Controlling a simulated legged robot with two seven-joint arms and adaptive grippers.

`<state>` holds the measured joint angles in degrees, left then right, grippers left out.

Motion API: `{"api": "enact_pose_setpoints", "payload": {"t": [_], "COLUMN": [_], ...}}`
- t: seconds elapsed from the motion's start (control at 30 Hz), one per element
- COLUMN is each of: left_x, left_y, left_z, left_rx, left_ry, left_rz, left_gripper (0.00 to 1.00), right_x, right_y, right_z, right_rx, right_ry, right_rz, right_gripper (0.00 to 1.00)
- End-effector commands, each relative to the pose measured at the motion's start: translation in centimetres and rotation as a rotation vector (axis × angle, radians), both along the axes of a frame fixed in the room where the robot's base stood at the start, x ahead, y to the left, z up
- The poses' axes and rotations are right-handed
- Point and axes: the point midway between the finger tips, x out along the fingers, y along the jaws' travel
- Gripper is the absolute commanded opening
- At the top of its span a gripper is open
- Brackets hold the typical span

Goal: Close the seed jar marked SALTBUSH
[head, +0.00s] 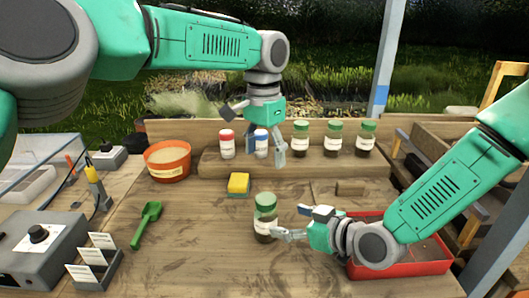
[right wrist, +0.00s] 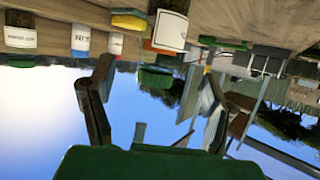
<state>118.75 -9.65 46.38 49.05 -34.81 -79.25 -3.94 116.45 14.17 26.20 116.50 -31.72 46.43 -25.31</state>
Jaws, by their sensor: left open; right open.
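A glass jar (head: 264,229) with dark contents, a white label and a green lid (head: 265,200) stands upright on the front middle of the table. I cannot read its label, nor tell whether the lid is tight. My right gripper (head: 287,221) is open just right of the jar, one finger close to its side. The upside-down right wrist view shows the labelled jar (right wrist: 170,29) and its green lid (right wrist: 155,77) between the open fingers (right wrist: 146,85). My left gripper (head: 254,135) is open and empty, pointing down before the back ledge.
Red-lidded (head: 227,144), blue-lidded (head: 261,145) and three green-lidded jars (head: 333,141) stand on the back ledge. A sponge (head: 238,184), green scoop (head: 146,222) and orange tub (head: 167,164) lie left. A red tray (head: 410,270) sits under my right arm.

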Motion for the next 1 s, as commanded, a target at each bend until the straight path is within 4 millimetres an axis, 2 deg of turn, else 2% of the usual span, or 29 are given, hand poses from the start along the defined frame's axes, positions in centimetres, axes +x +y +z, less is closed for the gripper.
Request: {"api": "enact_pose_setpoints", "payload": {"t": [0.2,0.6,0.67,0.83,1.0], "left_x": [0.0,0.0,0.0,0.0,0.0], "left_y": [0.1,0.1,0.1,0.0,0.0], "left_z": [0.0,0.2,0.9,4.2,6.6], "left_rx": [-0.001,-0.001,0.000,-0.001,-0.001], "left_ry": [0.001,0.001,0.000,-0.001,-0.001], "left_rz": [0.000,0.000,0.000,0.000,0.000], "left_gripper": [0.66,0.66,0.66,0.66,0.66], "right_x": [-1.3,-1.5,-1.5,-1.5,-1.5], "right_y": [-1.4,-1.5,-1.5,-1.5,-1.5], "right_z": [0.8,1.1,1.7,5.0,7.5], "right_rx": [0.000,-0.001,-0.001,-0.001,-0.001], "right_ry": [0.000,-0.001,-0.001,-0.001,-0.001], "right_rz": [0.000,0.000,-0.001,-0.001,-0.001], "right_gripper": [0.72,0.72,0.72,0.72,0.72]}}
